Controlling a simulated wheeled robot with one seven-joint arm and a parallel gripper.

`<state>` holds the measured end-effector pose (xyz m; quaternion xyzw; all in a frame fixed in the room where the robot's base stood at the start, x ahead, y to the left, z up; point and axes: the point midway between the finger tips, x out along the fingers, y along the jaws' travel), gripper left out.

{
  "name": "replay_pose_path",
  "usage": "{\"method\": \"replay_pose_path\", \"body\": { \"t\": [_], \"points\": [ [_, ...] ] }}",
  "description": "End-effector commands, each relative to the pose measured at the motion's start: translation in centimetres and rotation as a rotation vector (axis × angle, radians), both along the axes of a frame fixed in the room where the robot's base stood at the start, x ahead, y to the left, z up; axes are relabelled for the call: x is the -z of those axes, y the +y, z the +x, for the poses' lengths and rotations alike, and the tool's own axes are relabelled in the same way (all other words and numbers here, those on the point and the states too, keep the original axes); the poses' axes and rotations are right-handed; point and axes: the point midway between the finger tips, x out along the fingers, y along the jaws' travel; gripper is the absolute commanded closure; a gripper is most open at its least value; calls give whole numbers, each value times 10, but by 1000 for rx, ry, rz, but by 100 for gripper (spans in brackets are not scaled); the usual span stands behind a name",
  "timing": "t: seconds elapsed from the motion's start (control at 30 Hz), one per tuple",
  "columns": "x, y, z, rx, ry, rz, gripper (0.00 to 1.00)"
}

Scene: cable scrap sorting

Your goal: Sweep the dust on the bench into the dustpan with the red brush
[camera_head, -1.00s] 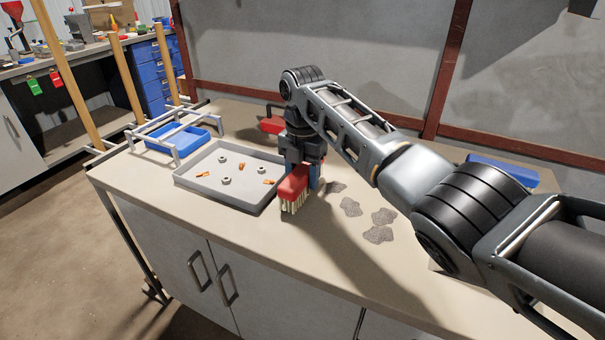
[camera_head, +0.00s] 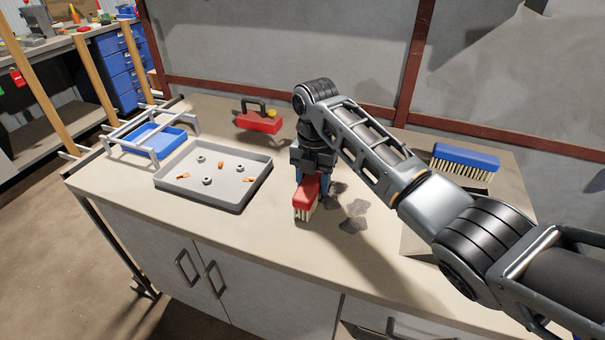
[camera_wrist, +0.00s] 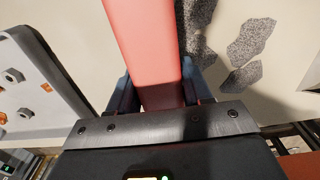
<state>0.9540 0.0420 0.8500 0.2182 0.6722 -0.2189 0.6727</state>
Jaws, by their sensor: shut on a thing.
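My gripper (camera_head: 311,172) is shut on the red brush (camera_head: 306,190). Its pale bristles point down, at or close to the bench top; contact is unclear. In the wrist view, the brush's red body (camera_wrist: 143,40) sits between the blue-grey fingers. Several grey dust patches (camera_head: 357,207) lie just right of the brush, and one large patch (camera_wrist: 252,40) shows right of it in the wrist view. A grey flat thing (camera_head: 418,243) at the right is mostly hidden behind my arm; I cannot tell whether it is the dustpan.
A grey tray (camera_head: 163,182) with nuts and copper bits stands left of the brush. A blue tray (camera_head: 158,138) sits in a metal frame farther left. A red tool (camera_head: 258,122) with a dark handle and a blue brush (camera_head: 466,157) stand at the back. The front bench strip is clear.

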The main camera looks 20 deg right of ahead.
Motion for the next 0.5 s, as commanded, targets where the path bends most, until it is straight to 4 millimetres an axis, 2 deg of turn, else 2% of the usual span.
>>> {"method": "replay_pose_path", "body": {
  "t": [0.5],
  "points": [
    [-1,-38,-28,1,1,1,78]
  ]
}}
